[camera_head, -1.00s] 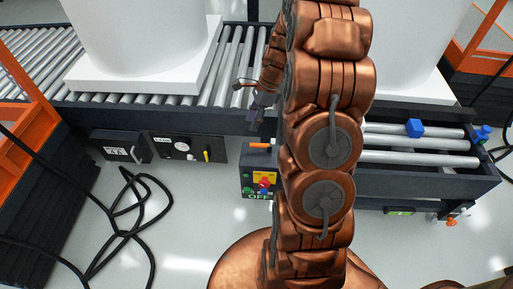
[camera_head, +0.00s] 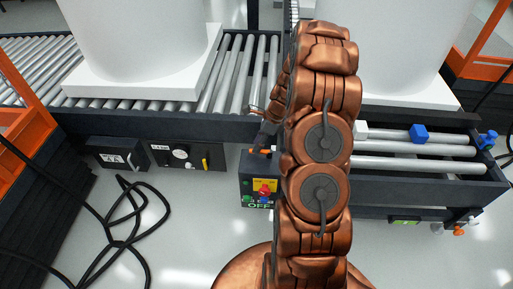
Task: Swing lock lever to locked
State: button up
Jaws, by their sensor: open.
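An orange lever (camera_head: 257,152) lies roughly level at the top of a dark control box (camera_head: 246,166); it appears to be the lock lever, though no label on it can be read. My gripper (camera_head: 263,140) is just above and beside the lever's right part. It is small, dark and partly hidden by my copper arm. It is open, and I cannot tell whether it touches the lever. The lever's right end is hidden behind my gripper and arm.
The box carries a red knob (camera_head: 264,188) and an "OFF" label. A panel (camera_head: 187,156) with a yellow handle is at left. White tanks (camera_head: 135,40) stand on the roller conveyor (camera_head: 235,75). Black cable (camera_head: 120,225) lies on the floor.

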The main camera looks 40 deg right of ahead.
jog(key=shift+x, duration=0.8)
grip_shut()
